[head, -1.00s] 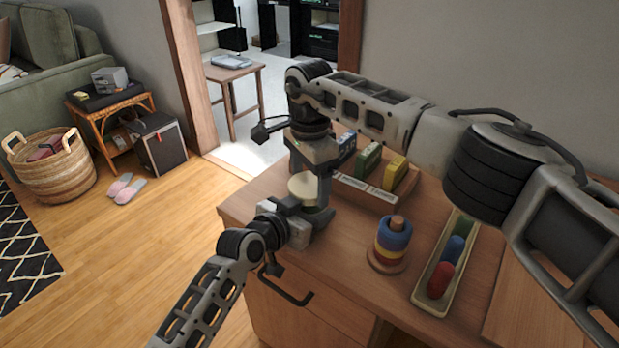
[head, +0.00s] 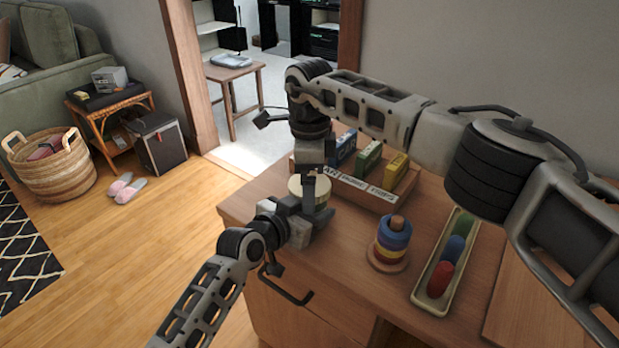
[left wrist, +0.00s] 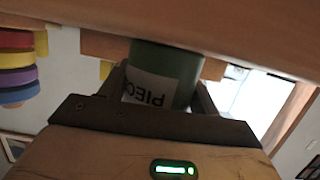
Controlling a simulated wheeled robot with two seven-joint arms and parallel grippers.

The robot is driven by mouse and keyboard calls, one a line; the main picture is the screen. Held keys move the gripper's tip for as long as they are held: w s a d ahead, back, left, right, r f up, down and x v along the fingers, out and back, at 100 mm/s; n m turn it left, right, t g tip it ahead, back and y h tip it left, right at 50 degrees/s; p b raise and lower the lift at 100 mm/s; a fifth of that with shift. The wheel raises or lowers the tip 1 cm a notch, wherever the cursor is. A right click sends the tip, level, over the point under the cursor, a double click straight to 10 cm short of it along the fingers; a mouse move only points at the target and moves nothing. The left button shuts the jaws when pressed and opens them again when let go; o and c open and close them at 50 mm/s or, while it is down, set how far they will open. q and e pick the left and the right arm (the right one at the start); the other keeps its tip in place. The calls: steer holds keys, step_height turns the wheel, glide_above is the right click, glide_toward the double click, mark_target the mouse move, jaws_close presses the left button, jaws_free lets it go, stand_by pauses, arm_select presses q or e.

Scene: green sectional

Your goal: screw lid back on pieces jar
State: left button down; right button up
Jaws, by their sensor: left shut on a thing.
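The pieces jar (left wrist: 170,62) is green with a white label reading "PIEC" in the left wrist view. My left gripper (left wrist: 160,92) is shut around its body, one finger on each side; in the head view this gripper (head: 308,214) mostly hides the jar. The cream lid (head: 297,187) is at the top of the jar, just above my left gripper. My right gripper (head: 309,182) points down at the lid from above, with one dark finger in front of it. Its other finger is hidden, so I cannot tell whether it grips the lid. How far the lid is threaded does not show.
On the wooden cabinet top (head: 345,232) stand a wooden tray (head: 362,192) with several coloured boxes, a ring stacker (head: 392,245) and a long cream tray (head: 432,301) with coloured pieces. Bare cabinet top lies between the jar and the stacker.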

steer(key=shift+r, duration=2.3)
steer(key=shift+c, duration=0.4)
step_height(320, 180, up, 4)
steer(key=shift+f+n, duration=0.25)
steer(key=shift+n, duration=0.75)
steer(key=shift+f, duration=4.05)
